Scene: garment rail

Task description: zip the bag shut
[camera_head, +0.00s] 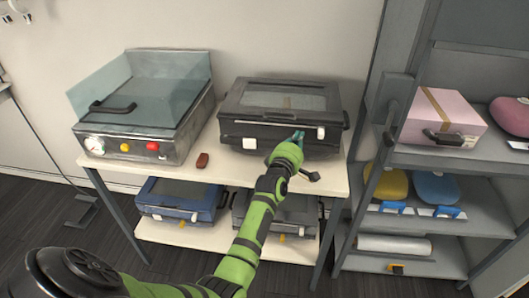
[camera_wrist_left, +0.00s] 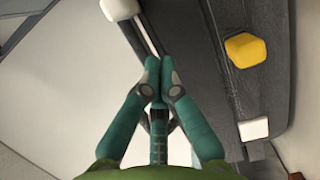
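A dark grey bag (camera_head: 235,105) like a flat case, with a clear window in its lid, lies on the white table top. White tabs (camera_head: 249,143) show on its front side. My left gripper (camera_head: 298,134) is at the front right of the bag. In the left wrist view the left fingertips (camera_wrist_left: 160,66) are together beside the dark bag side (camera_wrist_left: 205,70); I see nothing clearly between them. A white piece (camera_wrist_left: 119,9) lies beyond the tips, and a yellow tab (camera_wrist_left: 245,50) is to their right. I cannot make out the zip slider. My right gripper is not in view.
A metal machine with a glass lid (camera_head: 140,100) stands left of the bag. A small red-brown block (camera_head: 202,160) lies between them. More cases (camera_head: 180,198) sit on the lower shelf. A grey shelf rack (camera_head: 455,155) with a pink box (camera_head: 440,115) stands at the right.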

